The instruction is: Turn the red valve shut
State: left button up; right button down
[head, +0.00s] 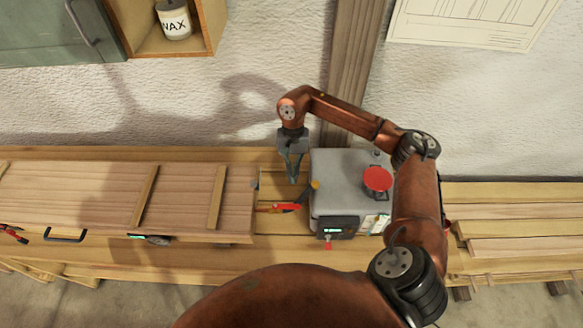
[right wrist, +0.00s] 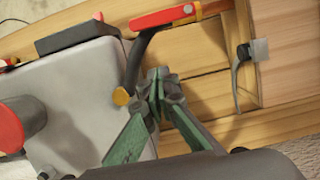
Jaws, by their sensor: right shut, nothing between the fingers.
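A red lever-like handle (head: 287,206) lies low beside the left side of a grey metal box (head: 340,165) on the bench. In the right wrist view the red handle (right wrist: 165,15) is at the top, beside a dark bent hose. A round red knob or cap (head: 376,180) sits on top of the box; which red part is the valve I cannot tell for certain. My right gripper (head: 293,180) points down just left of the box, apart from the red handle. Its green fingers (right wrist: 157,80) are shut and empty. My left gripper is out of view.
A long wooden box (head: 110,195) with cross battens fills the bench's left side. A brass-coloured knob (right wrist: 120,97) sticks out at the grey box's edge, close to my right fingers. Loose laths (head: 520,225) lie at the right. A wall stands behind.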

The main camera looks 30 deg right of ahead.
aim_at(286, 207)
pick_arm(q)
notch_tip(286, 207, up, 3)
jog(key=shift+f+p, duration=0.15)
jog(key=shift+p, duration=1.1)
pick_arm(e)
jog(key=s+a+f, duration=0.2)
jog(key=s+f, duration=0.2)
jog(key=shift+s+a+f, duration=0.15)
jog(key=shift+a, duration=0.25)
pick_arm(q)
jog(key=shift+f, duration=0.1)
